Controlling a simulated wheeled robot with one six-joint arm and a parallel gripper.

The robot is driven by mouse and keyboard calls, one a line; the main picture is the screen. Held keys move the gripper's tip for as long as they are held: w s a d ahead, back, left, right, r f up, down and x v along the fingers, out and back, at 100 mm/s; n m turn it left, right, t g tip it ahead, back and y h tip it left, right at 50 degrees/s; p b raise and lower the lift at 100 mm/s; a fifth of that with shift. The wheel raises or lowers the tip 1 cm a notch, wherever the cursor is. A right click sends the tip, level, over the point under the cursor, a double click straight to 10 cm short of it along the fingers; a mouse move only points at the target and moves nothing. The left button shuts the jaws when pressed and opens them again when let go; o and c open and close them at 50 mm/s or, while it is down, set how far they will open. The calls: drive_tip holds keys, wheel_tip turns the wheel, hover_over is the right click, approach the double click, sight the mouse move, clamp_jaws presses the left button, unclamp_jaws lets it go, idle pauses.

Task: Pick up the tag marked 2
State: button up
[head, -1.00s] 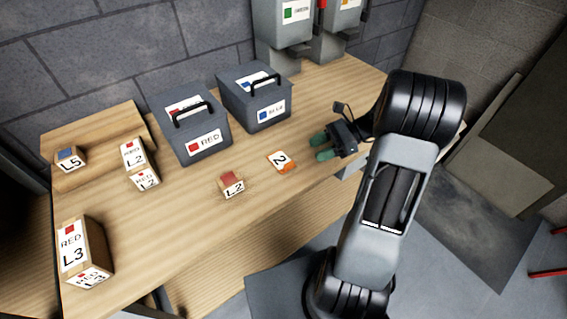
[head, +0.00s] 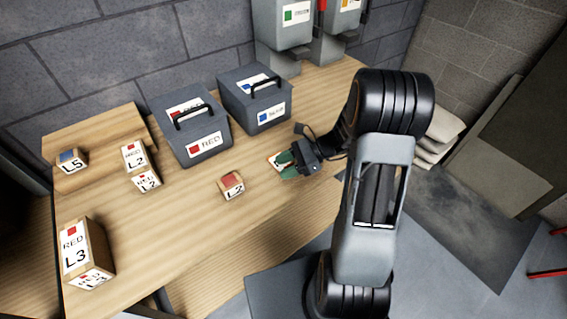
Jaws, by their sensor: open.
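The tag marked 2 (head: 275,161) lies on the wooden table (head: 215,235), right of the middle. Only its left and upper edge shows, pale with an orange border; its number is hidden by my gripper. My gripper (head: 285,167) is open, with its green fingers at or over the tag, pointing left. I cannot tell whether the fingers touch it or how high they are above the table.
A small block marked L2 (head: 231,185) sits just left of my gripper. The RED box (head: 205,147) and the blue-labelled box (head: 268,117) stand behind. Several labelled blocks, such as RED L3 (head: 85,250), are at the left. The front middle of the table is clear.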

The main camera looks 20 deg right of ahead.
drive_tip(key=shift+a, duration=0.1)
clamp_jaws()
idle(0.4)
